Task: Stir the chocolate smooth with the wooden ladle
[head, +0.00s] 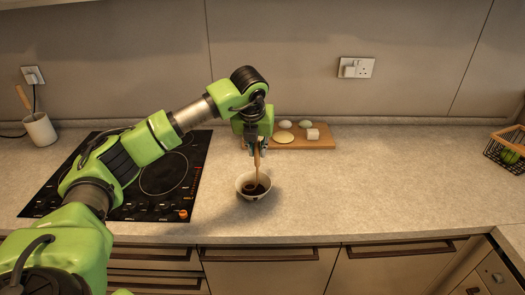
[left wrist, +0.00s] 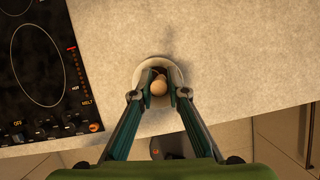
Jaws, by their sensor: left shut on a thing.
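A small white bowl (head: 246,191) with dark brown chocolate (head: 254,188) in it stands on the counter, just right of the cooktop. My left gripper (head: 256,146) is above the bowl, pointing down, shut on the wooden ladle (head: 257,166). The ladle stands nearly upright, its lower end in the chocolate. In the left wrist view the ladle's round handle end (left wrist: 158,87) shows between the fingers (left wrist: 158,93), with the bowl's rim (left wrist: 176,75) around them. The ladle's head is hidden. My right gripper is not in view.
A black cooktop (head: 135,206) lies left of the bowl. A wooden board (head: 318,142) with eggs and pale pieces is behind it. A utensil crock (head: 41,130) stands far left, a wire basket (head: 505,150) far right. The counter right of the bowl is clear.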

